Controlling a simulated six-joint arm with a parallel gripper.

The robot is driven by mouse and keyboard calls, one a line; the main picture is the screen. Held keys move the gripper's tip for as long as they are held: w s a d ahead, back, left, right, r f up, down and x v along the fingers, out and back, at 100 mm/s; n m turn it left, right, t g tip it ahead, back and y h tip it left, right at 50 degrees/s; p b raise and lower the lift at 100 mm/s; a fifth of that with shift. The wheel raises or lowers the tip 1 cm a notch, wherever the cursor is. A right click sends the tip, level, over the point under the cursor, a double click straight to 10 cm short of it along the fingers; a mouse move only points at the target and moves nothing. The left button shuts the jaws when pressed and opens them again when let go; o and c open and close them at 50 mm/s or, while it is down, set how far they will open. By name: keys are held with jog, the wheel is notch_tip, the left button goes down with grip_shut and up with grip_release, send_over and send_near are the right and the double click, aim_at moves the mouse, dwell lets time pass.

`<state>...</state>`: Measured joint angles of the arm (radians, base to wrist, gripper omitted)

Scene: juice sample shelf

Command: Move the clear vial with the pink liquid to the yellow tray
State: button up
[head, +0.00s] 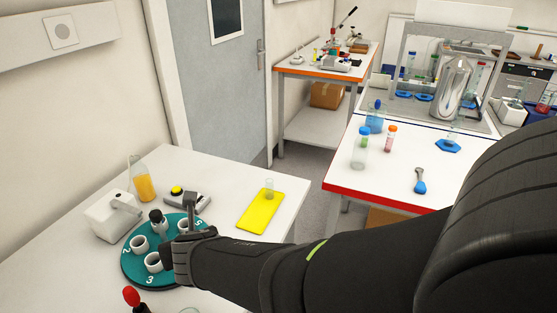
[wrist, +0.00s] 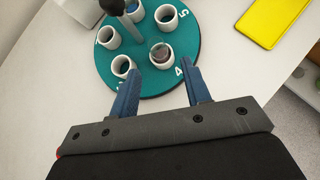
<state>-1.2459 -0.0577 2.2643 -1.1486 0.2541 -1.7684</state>
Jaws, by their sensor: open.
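A clear vial (wrist: 161,52) with dull pinkish contents sits in the white cup by the number 4 on the teal round rack, in the wrist view. My gripper (wrist: 161,70) is open and empty; its two blue fingers point toward that cup, one on either side, apart from the vial. In the head view my gripper (head: 178,256) is over the right side of the teal rack (head: 130,268), and its fingertips are hard to make out. The yellow tray (head: 256,214) lies to the right of the rack; its edge also shows in the wrist view (wrist: 268,22).
A dark-capped post (wrist: 126,20) rises from the rack. An orange-filled bottle (head: 145,186), a white device (head: 110,218) and a yellow-button box (head: 184,199) stand behind the rack. White table between rack and tray is clear.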

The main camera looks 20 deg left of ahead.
jog(key=shift+s+x, duration=0.1)
jog(key=shift+x, duration=2.15)
jog(key=shift+s+x, duration=0.15)
jog(key=shift+x, duration=2.1)
jog(key=shift+f, duration=0.1)
grip_shut()
